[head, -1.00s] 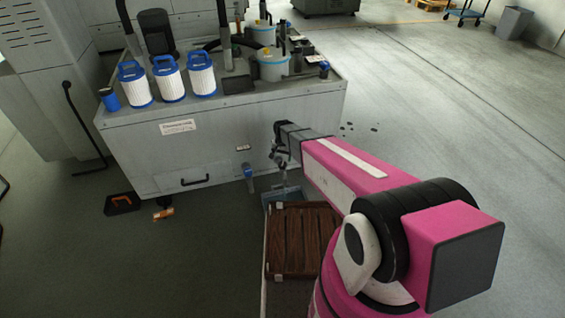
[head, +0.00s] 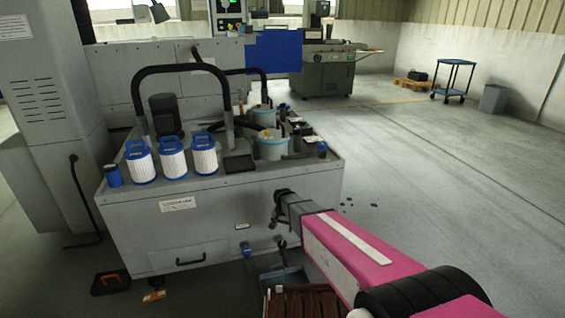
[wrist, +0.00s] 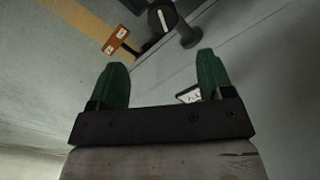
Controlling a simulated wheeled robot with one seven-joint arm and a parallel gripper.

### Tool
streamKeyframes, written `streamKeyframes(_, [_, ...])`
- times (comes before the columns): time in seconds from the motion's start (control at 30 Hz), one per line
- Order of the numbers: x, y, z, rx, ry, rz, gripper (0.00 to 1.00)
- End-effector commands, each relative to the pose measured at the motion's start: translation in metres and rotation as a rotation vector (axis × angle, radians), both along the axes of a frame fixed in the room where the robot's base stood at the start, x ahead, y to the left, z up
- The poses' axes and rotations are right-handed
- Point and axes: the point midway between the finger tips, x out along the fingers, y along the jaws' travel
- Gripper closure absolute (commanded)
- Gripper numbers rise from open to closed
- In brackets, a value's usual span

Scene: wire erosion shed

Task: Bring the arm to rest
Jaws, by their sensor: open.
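My arm, pink and black, reaches in from the lower right of the head view. My gripper (head: 281,226) hangs at its far end, in front of the grey machine tank (head: 200,235). In the wrist view my gripper (wrist: 163,88) has its two green fingers spread apart. Nothing is between them. The fingertips are small and dark in the head view.
Three white filter cartridges with blue handles (head: 173,158) and blue-white buckets (head: 270,145) stand on the tank. A brown slatted platform (head: 300,303) lies below my arm. A blue trolley (head: 454,78) and grey bin (head: 493,98) stand far right. The right floor is open.

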Motion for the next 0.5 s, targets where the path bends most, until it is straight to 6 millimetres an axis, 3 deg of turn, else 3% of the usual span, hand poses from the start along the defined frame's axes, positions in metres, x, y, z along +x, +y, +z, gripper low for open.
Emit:
streamKeyframes(0.17, [-0.04, -0.049, 0.042, 0.0, -0.002, 0.051, 0.26])
streamKeyframes(0.3, [-0.091, -0.105, 0.09, 0.0, -0.005, 0.132, 0.26])
streamKeyframes(0.5, [-0.158, -0.164, 0.141, -0.001, -0.005, 0.242, 0.26])
